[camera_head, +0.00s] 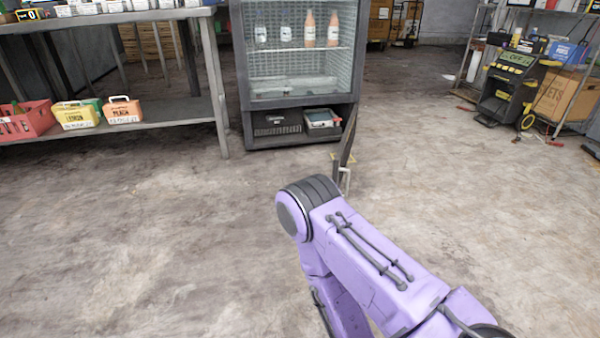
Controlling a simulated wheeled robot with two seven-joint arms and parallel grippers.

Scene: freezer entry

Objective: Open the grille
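A dark upright cooler (301,50) stands at the top centre. The grille (347,137) appears as a narrow dark panel at the right of its lower compartment. It is swung outward and seen almost edge-on, so the compartment front is uncovered. A pale bracket-like handle (344,181) shows at the panel's near end, with small yellow marks beside it. My purple right arm comes in from the lower right, its bent joint just in front of the handle. Neither gripper can be made out, and I cannot tell whether anything touches the grille.
The lower compartment holds a black unit (277,123) and a pale box (322,118). Bottles stand on the cooler shelf above. A metal shelf (150,132) with crates is at left. A black-and-yellow machine (510,88) and a rack are at right. The floor (130,240) is clear.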

